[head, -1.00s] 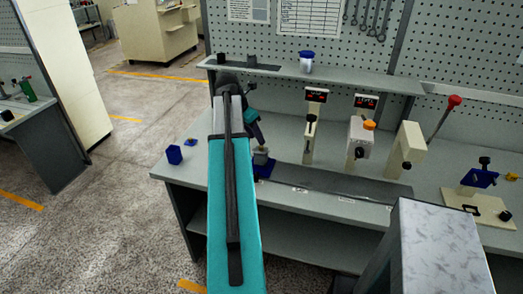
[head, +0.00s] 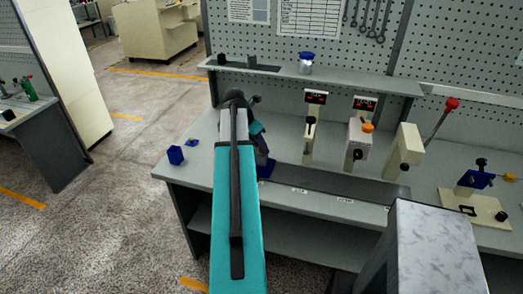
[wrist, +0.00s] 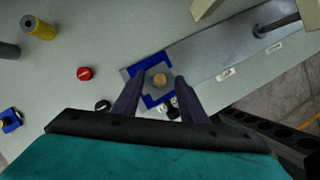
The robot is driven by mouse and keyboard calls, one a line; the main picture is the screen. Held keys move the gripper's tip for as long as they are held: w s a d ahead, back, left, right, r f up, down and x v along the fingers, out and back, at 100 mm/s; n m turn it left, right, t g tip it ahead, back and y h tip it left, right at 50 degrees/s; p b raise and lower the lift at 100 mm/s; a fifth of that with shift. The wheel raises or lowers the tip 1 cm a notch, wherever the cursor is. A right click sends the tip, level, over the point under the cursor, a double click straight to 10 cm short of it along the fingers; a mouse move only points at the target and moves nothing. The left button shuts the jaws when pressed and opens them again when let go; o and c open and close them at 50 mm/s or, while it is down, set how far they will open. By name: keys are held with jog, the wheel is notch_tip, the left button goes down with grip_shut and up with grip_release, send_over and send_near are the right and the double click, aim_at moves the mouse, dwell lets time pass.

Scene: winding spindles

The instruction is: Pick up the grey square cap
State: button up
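A grey square piece (wrist: 150,68) with a round tan centre sits in a blue holder (wrist: 166,65) on the bench, in the wrist view. It looks like the grey square cap, though I cannot tell its height. My gripper (wrist: 160,84) is above it, its two dark fingers spread apart on the left and right of the piece. I cannot tell whether the fingertips touch it. In the head view my arm hides the piece, and only part of the blue holder (head: 266,168) shows.
A red round cap (wrist: 84,73) and a black ring (wrist: 103,106) lie left of the holder. Cream spindle posts (head: 309,137) stand to the right.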

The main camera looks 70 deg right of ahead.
jog(key=shift+c, duration=0.3)
grip_shut()
jog(key=shift+r, duration=0.1)
dwell(0.4)
jog(key=shift+r+b, duration=0.95)
jog(key=shift+r, duration=0.65)
jog(key=w+a+r+b, duration=0.1)
jog(key=w+a+b, duration=0.3)
jog(key=w+a, duration=0.5)
jog(key=a, duration=0.4)
jog(key=shift+w+r, duration=0.2)
jog(key=shift+r, duration=0.1)
jog(key=shift+w, duration=0.1)
